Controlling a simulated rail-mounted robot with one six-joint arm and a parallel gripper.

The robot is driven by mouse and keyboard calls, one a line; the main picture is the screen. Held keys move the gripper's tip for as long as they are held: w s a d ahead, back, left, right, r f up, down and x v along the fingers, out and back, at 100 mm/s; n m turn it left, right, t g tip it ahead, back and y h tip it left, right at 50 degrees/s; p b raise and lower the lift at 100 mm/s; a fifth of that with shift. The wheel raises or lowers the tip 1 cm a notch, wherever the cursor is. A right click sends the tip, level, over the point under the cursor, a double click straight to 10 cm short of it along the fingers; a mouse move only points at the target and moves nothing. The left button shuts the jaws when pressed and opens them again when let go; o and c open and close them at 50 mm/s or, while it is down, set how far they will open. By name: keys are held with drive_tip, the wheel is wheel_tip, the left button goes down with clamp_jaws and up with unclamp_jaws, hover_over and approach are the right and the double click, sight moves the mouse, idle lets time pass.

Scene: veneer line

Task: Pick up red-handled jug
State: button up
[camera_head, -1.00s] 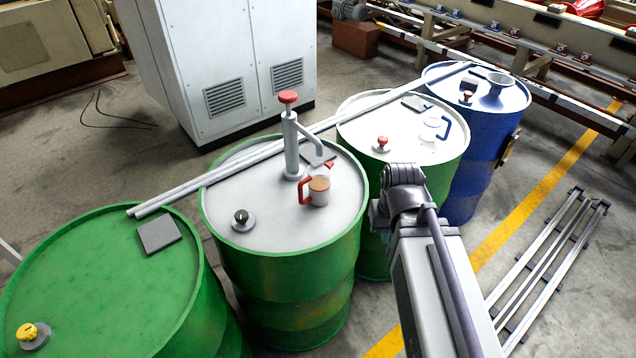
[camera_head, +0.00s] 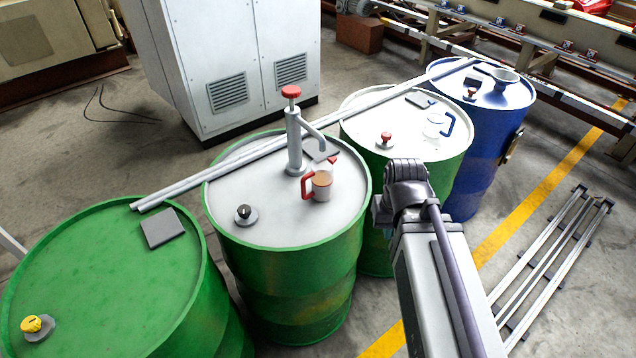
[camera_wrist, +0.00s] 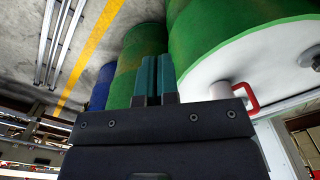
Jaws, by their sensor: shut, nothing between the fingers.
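The red-handled jug (camera_head: 322,188) stands upright on the pale top of the second green drum (camera_head: 240,205), below the pump's spout. It is see-through with amber contents, and its red handle points left in the head view. In the wrist view, the jug's red handle (camera_wrist: 248,98) shows right of my gripper, and my gripper body partly hides the jug. My gripper (camera_wrist: 156,80) has two teal fingers close together, shut and empty, apart from the jug. In the head view my arm is right of that drum, and the fingers are not visible.
A hand pump (camera_head: 293,140) with a red knob stands just behind the jug. A black-knobbed cap (camera_head: 245,214) sits to its left. Long metal bars (camera_head: 245,155) lie across the drums behind. A blue-handled jug (camera_head: 436,128) stands on the white-topped drum.

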drive_tip(key=o, duration=1.8)
